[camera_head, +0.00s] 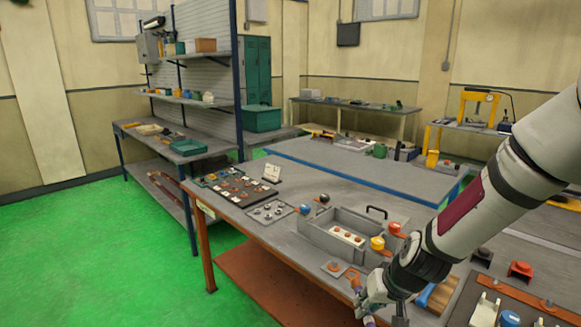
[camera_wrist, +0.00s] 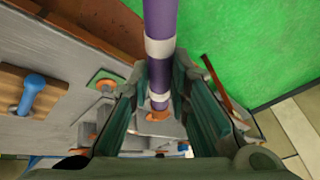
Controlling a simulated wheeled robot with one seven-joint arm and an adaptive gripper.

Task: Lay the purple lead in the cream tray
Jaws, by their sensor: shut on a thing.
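The purple lead (camera_wrist: 161,72), a purple rod with white bands, runs upright through the wrist view between the green-lined fingers of my gripper (camera_wrist: 160,92). My gripper is shut on it. In the head view my gripper (camera_head: 372,303) is low at the table's front edge, and only small purple bits of the lead (camera_head: 357,284) show beside it. A cream block with several reddish dots (camera_head: 347,236) lies inside a grey open box. White-cream pieces (camera_head: 485,310) sit on a dark board at the lower right. I cannot tell which of these is the cream tray.
The grey box (camera_head: 318,239) has raised walls and stands left of my arm. Red, blue and yellow knobs (camera_head: 378,243) are near it. A small plate with an orange ring (camera_head: 333,267) lies in front. A blue-handled tool (camera_wrist: 32,88) shows in the wrist view. Green floor lies beyond the edge.

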